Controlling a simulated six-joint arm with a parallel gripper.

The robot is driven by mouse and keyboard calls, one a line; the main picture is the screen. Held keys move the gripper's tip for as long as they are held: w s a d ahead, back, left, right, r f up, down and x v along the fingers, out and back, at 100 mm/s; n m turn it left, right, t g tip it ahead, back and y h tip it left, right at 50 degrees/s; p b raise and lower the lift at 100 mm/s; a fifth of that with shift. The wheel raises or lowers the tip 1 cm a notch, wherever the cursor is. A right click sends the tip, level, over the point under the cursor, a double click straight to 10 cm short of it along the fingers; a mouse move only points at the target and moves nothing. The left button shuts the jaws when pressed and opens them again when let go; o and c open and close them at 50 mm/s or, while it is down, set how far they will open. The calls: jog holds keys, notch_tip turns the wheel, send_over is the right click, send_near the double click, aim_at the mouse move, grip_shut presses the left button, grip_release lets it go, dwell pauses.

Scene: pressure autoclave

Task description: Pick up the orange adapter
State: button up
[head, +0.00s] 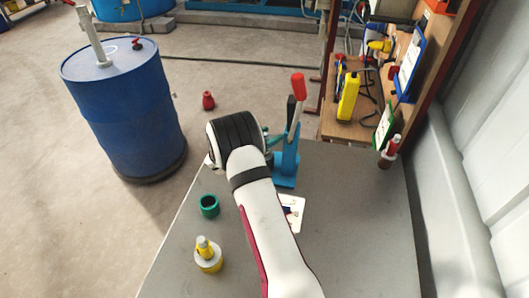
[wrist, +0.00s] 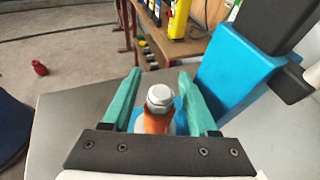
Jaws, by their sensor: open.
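The orange adapter (wrist: 154,124) shows in the wrist view between the two green fingers of my gripper (wrist: 158,97). It has a grey-white hexagonal or round cap on top, and its lower part is hidden by the gripper body. The fingers stand open on either side of it, with gaps visible. In the head view my arm's wrist hides the adapter, and only a bit of a green finger (head: 273,137) shows beside the blue press.
A blue press (head: 286,165) with a red-tipped lever (head: 298,87) stands close right of my gripper. A green ring (head: 209,206) and a yellow-and-white part (head: 207,256) sit on the grey table (head: 355,220). A blue barrel (head: 125,110) stands left of the table.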

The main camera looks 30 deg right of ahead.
grip_shut()
dwell(1.4)
